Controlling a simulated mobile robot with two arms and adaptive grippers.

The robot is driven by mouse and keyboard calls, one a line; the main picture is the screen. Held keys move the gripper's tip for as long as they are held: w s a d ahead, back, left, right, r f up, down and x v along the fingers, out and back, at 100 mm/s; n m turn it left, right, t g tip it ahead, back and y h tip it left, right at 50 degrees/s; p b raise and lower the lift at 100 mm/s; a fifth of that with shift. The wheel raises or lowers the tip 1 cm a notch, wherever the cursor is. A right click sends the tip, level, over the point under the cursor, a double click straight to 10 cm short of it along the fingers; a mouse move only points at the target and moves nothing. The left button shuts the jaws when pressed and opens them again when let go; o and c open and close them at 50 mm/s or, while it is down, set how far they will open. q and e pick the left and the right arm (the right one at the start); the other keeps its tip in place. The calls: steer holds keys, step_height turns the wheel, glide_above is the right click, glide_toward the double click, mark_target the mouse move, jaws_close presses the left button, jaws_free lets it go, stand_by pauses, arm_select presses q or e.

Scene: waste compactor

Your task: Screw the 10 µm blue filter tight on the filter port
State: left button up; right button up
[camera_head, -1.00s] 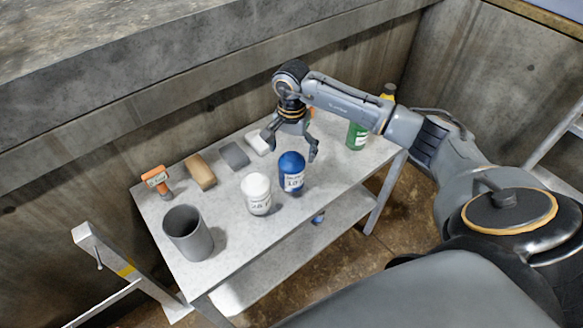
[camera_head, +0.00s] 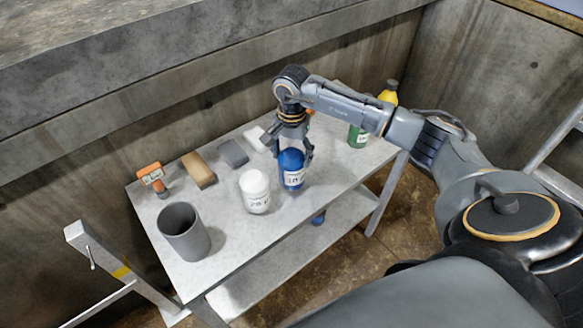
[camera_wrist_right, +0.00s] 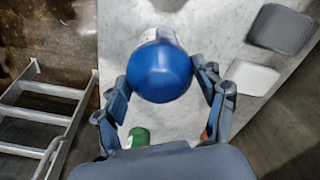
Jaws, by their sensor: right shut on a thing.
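The blue filter (camera_head: 291,169) stands upright on the grey table, with a white label on its front. My right gripper (camera_head: 291,150) reaches down from above, and its fingers are shut around the upper part of the blue filter. In the right wrist view the blue filter's rounded top (camera_wrist_right: 159,72) sits between the two fingers of my right gripper (camera_wrist_right: 160,88). A white filter (camera_head: 255,192) with a label stands just left of the blue one. The filter port does not show. My left gripper is not in view.
The table (camera_head: 228,248) also holds a grey cup (camera_head: 185,232), an orange-handled tool (camera_head: 153,177), a brown block (camera_head: 198,170), grey and white blocks (camera_head: 233,153), a green bottle (camera_head: 358,136) and a yellow bottle (camera_head: 388,93). A concrete wall runs behind. A ladder (camera_wrist_right: 45,115) stands nearby.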

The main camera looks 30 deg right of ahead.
steer(key=shift+r+p, duration=1.25)
steer(key=shift+r, duration=1.3)
